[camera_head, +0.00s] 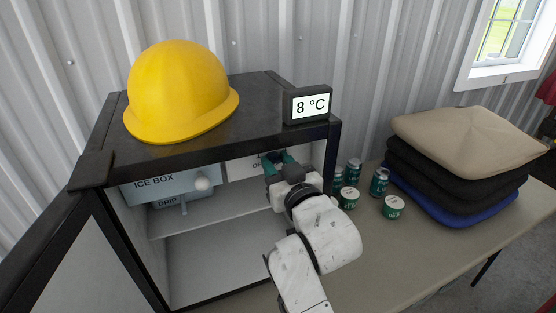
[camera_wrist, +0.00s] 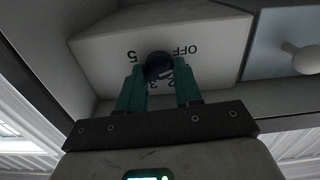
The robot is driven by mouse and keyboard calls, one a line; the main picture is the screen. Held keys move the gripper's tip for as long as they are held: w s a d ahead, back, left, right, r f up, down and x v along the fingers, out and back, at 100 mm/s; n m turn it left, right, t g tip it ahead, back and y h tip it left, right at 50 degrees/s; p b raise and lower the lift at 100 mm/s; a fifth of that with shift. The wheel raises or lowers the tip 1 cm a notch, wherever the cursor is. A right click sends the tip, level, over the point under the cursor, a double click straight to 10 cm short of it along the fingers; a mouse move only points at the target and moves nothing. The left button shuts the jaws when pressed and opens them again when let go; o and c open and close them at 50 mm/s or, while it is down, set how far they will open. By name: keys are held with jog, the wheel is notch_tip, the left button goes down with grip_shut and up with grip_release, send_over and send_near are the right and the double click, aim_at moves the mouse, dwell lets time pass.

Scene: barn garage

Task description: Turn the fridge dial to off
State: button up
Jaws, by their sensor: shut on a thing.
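The fridge (camera_head: 262,92) is a dark-framed box with an open front and a pale interior. My gripper (camera_head: 277,163) reaches into its upper right. In the wrist view, a small dark round dial (camera_wrist: 158,66) sits on a white panel (camera_wrist: 100,48) marked OFF and with numbers; this view is upside down. My gripper (camera_wrist: 160,78) has its two green fingers shut on the dial, one on each side. The fingers cover part of the numbers, and I cannot tell where the dial points. In the head view, my gripper hides the dial.
An ice box door (camera_head: 172,186) with a white knob (camera_head: 202,183) is left of the dial. A yellow hard hat (camera_head: 180,90) and an 8 °C display (camera_head: 308,105) stand on the fridge. Several cans (camera_head: 380,181) and stacked cushions (camera_head: 465,140) are on the table to the right.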

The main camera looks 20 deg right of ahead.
jog(key=shift+f+n, duration=0.2)
jog(key=shift+n, duration=0.3)
jog(key=o, duration=1)
jog(key=shift+r, duration=0.15)
jog(key=s+b, duration=0.1)
jog(key=s, duration=0.9)
jog(key=shift+s+b, duration=0.35)
